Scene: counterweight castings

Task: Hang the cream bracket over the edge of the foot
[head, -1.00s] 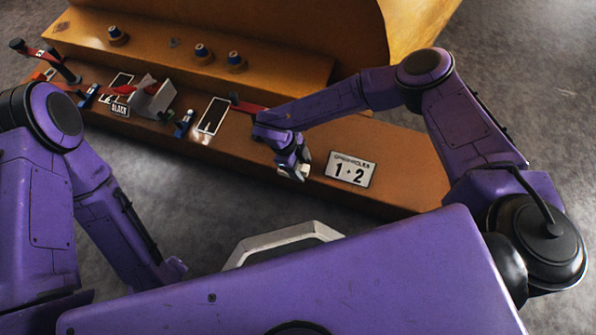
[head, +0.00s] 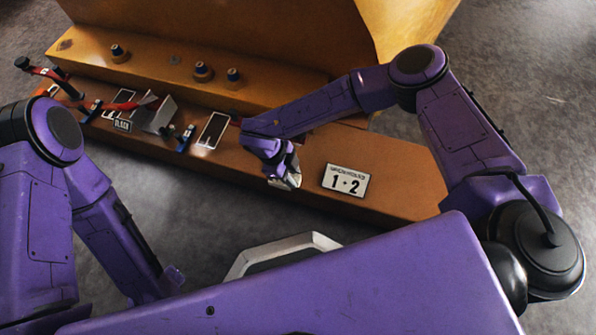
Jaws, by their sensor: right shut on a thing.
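The foot (head: 395,172) is the long orange lower ledge of the casting, running from upper left to lower right. My right gripper (head: 286,180) is over the front part of the foot, left of the number plate. It is shut on a small pale piece, the cream bracket (head: 293,172), of which only a part shows beside the jaws. I cannot tell whether the bracket touches the foot. My left arm hangs low at the left, and its gripper is hidden.
A plate marked 1 and 2 (head: 346,181) is on the foot. A grey block (head: 160,116), a white-framed dark panel (head: 212,131) and a black-and-red handle (head: 44,72) are to the left. Grey floor (head: 400,215) lies in front.

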